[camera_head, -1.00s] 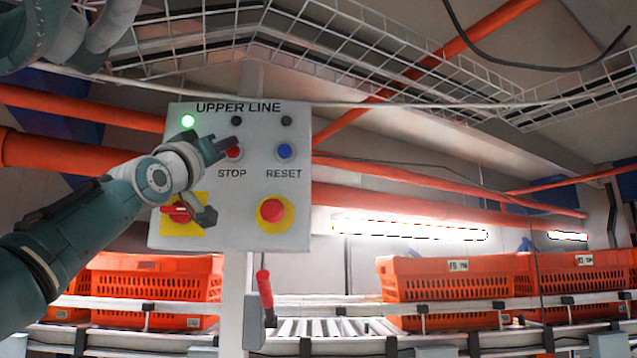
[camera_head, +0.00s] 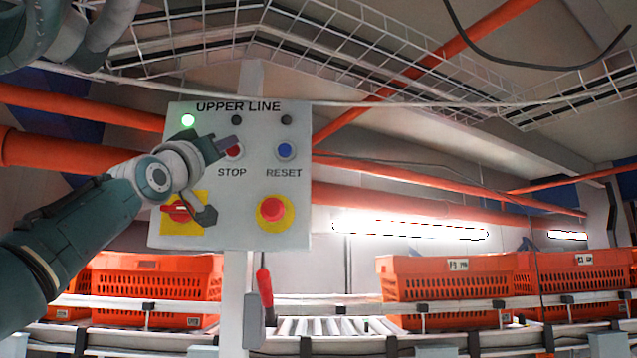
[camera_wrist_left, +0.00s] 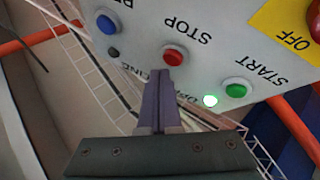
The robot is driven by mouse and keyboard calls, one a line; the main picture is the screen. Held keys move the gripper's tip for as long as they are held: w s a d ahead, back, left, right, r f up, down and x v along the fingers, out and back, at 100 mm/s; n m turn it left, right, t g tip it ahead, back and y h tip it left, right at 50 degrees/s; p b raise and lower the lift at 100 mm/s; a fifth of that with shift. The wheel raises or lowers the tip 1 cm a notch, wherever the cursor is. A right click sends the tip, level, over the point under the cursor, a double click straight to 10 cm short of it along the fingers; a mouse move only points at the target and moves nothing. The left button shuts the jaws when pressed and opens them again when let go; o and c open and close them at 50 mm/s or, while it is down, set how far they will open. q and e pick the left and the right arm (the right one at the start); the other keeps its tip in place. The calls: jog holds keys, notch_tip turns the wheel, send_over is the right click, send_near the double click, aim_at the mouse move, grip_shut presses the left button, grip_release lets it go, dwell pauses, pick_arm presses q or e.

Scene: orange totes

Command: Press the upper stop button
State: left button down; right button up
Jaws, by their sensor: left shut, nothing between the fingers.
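The white control panel marked UPPER LINE (camera_head: 258,212) stands in the middle left of the head view. Its red STOP button (camera_head: 236,152) is partly behind my left gripper (camera_head: 236,143). The gripper is shut and empty, its fingertips in front of the button. In the left wrist view the red STOP button (camera_wrist_left: 174,56) shows just beyond the shut fingertips (camera_wrist_left: 160,78). I cannot tell whether they touch it. The green light (camera_head: 188,120) at the panel's upper left is lit. My right gripper is not in view.
A blue RESET button (camera_head: 284,151) sits right of STOP. Below are a red emergency knob (camera_head: 272,209) on yellow and a red rotary switch (camera_head: 178,212) on yellow. A green START button (camera_wrist_left: 237,88) shows in the wrist view. Orange totes (camera_head: 450,289) stand on the conveyor behind.

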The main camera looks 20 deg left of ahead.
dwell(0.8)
pick_arm(q)
jog(key=shift+w+a, duration=0.2)
jog(key=shift+w, duration=0.2)
jog(key=shift+w+p, duration=0.45)
jog(key=shift+p, duration=0.1)
dwell(0.4)
jog(key=shift+s+d+b, duration=0.2)
jog(key=shift+s+b, duration=0.3)
jog(key=shift+s, duration=0.35)
